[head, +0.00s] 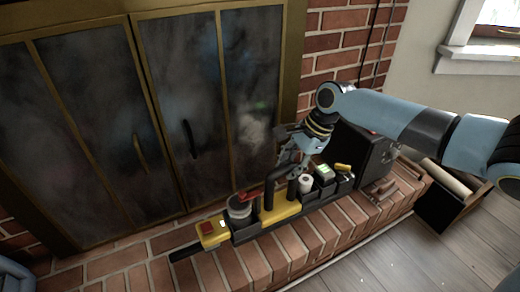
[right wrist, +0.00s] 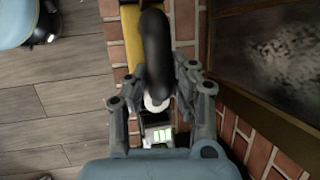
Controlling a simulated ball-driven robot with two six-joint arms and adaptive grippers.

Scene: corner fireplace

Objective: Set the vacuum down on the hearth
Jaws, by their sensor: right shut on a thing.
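The vacuum (head: 280,214) appears to be the long yellow and black thing along the brick hearth (head: 312,236), with a dark handle on top. My right gripper (head: 285,170) reaches down from the right arm and is shut on this dark handle. In the right wrist view the handle (right wrist: 155,45) lies between the fingers of my right gripper (right wrist: 157,78), with a strip of the yellow body beside it. The vacuum is low over the bricks; I cannot tell whether its underside touches them. My left gripper is not in view.
The dark fireplace doors (head: 180,110) stand behind. A black box (head: 360,152) stands at the hearth's far end. The hearth's front edge drops to wooden floor (head: 420,250).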

